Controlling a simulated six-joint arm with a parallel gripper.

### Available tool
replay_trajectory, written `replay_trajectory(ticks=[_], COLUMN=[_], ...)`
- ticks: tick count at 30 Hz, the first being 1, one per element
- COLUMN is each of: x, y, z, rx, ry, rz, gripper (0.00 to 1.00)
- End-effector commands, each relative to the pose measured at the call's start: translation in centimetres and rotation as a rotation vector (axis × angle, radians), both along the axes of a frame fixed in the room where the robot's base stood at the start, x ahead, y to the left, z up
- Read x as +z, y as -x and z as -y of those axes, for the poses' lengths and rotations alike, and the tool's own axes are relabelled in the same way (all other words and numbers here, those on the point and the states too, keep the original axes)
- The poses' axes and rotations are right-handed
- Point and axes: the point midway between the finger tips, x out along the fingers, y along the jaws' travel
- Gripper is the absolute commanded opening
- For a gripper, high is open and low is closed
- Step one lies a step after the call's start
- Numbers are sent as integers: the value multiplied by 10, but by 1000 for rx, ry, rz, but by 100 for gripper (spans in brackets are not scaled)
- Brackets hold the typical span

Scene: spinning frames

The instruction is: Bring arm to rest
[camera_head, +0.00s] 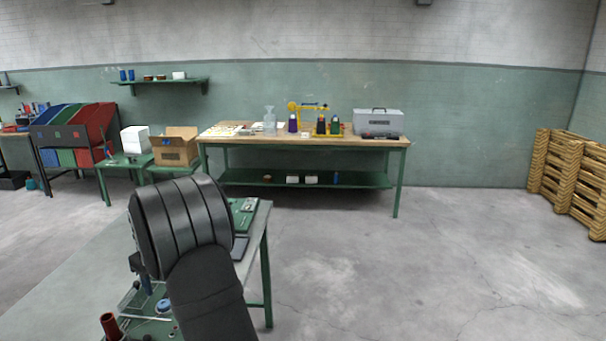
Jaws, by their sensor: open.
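My arm's dark, ribbed link (190,225) fills the lower left of the head view, in front of the near table (75,285). I cannot make out my gripper or its fingertips. A small dark part (137,264) shows at the link's left edge, too small to identify. The link hides the middle of the near table, so I cannot tell whether the arm touches anything there.
On the near table are a dark red cylinder (110,326), a small blue item (163,306) and a green tray (243,213). A long workbench (330,141) stands at the back wall. Wooden pallets (570,175) are stacked at right. The floor at right is clear.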

Motion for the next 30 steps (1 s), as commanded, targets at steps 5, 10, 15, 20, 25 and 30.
replay_trajectory(ticks=[5,10,15,20,25,30], x=[-37,-64,-80,-74,-74,-76], y=[-1,-3,-3,-4,-4,-4], z=[-4,-6,-7,-7,-7,-7], rx=[0,0,0,0,0,0], ry=[2,1,1,-1,0,0], rz=[-2,-2,-1,0,0,0], gripper=[51,51,51,51,51,51])
